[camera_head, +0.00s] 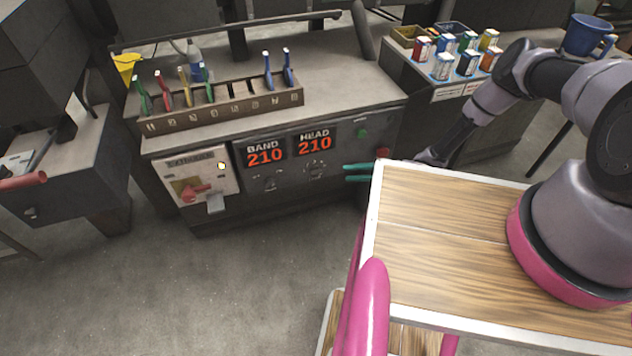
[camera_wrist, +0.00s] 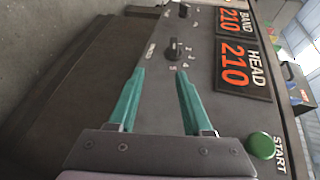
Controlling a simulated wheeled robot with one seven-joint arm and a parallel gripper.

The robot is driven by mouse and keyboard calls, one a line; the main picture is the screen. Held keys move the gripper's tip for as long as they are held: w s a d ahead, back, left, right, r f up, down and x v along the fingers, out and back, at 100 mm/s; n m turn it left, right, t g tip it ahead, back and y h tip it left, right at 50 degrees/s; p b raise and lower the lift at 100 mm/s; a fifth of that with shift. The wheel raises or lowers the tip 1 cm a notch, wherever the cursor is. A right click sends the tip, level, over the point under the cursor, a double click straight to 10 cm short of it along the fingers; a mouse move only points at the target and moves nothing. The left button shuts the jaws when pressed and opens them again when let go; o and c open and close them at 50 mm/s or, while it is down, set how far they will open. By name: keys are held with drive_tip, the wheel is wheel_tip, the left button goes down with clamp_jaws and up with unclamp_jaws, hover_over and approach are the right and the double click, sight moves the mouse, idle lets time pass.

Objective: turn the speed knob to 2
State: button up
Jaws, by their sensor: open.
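A dark control panel (camera_head: 290,182) on the front of the bench carries two small black knobs. One knob (camera_head: 316,170) sits below the HEAD display, with digits around it; it shows in the wrist view (camera_wrist: 175,47) just beyond my fingertips. The other knob (camera_head: 270,183) sits below the BAND display and near the top edge of the wrist view (camera_wrist: 183,9). The knob labels are too small to read, and I cannot tell the exact pointer settings. My gripper (camera_head: 358,172) has teal fingers, open and empty, right of both knobs; the wrist view shows them spread (camera_wrist: 160,72), apart from the knob.
BAND (camera_head: 264,153) and HEAD (camera_head: 314,142) displays both read 210. A green START button (camera_head: 362,133) and a red button (camera_head: 383,153) lie to the right. A panel with a red lever (camera_head: 195,192) is at left. A tool rack (camera_head: 225,110) stands on the bench.

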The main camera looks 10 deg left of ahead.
sight(321, 174)
drive_tip(key=shift+n+g+y, duration=0.4)
drive_tip(key=shift+n+g, duration=0.2)
drive_tip(key=shift+n, duration=0.2)
drive_tip(key=x, duration=0.4)
drive_tip(key=r+x, duration=0.1)
drive_tip(key=x, duration=0.3)
drive_tip(key=s+x, duration=0.1)
drive_tip(key=x, duration=0.3)
drive_tip(key=shift+s+a+r, duration=0.1)
drive_tip(key=shift+a+r, duration=0.1)
drive_tip(key=shift+a, duration=0.05)
clamp_jaws()
